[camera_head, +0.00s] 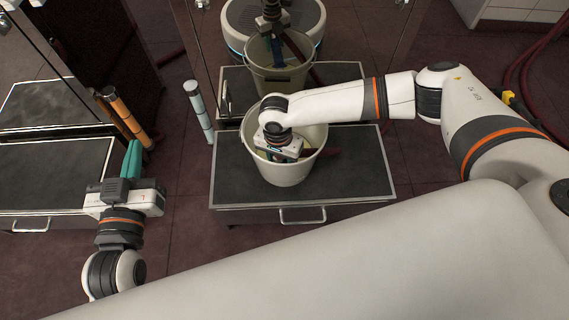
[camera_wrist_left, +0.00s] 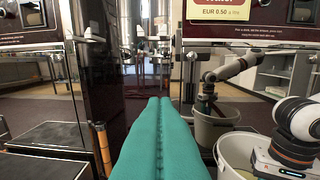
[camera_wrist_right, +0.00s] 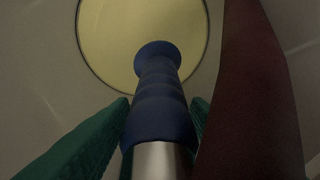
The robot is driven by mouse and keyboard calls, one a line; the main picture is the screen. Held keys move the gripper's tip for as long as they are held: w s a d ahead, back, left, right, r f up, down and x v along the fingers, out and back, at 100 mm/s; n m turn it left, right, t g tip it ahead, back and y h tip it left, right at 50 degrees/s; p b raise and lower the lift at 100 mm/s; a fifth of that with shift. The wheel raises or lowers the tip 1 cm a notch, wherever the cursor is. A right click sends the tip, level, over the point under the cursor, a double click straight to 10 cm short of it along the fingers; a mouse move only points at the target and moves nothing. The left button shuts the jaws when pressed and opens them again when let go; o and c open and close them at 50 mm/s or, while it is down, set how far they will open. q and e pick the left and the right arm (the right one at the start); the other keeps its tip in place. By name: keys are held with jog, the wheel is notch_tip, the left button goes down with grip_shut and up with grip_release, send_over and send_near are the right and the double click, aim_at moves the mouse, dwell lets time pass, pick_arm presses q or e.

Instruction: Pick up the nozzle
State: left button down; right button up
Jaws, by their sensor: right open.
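The nozzle (camera_wrist_right: 158,95), with a ribbed blue grip and a metal tube, points down into a white bucket (camera_head: 285,172). My right gripper (camera_wrist_right: 160,106) is inside the bucket with its green fingers open, one on each side of the nozzle. I cannot tell whether either finger touches it. In the head view the bucket hides the fingertips and most of the nozzle. A round yellow area (camera_wrist_right: 110,40) shows beyond the nozzle tip. My left gripper (camera_head: 133,158) is shut and empty, left of the bucket; its green fingers meet in the left wrist view (camera_wrist_left: 157,105).
The bucket stands on a dark grey platform (camera_head: 355,180) before a shiny machine front that mirrors bucket and arm. A dark red hose (camera_wrist_right: 250,100) runs close beside the nozzle. Orange (camera_head: 122,112) and pale blue (camera_head: 197,108) posts stand left of the bucket.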

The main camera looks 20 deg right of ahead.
jog(key=c, duration=0.9)
jog(key=shift+o, duration=0.2)
jog(key=shift+r, duration=0.1)
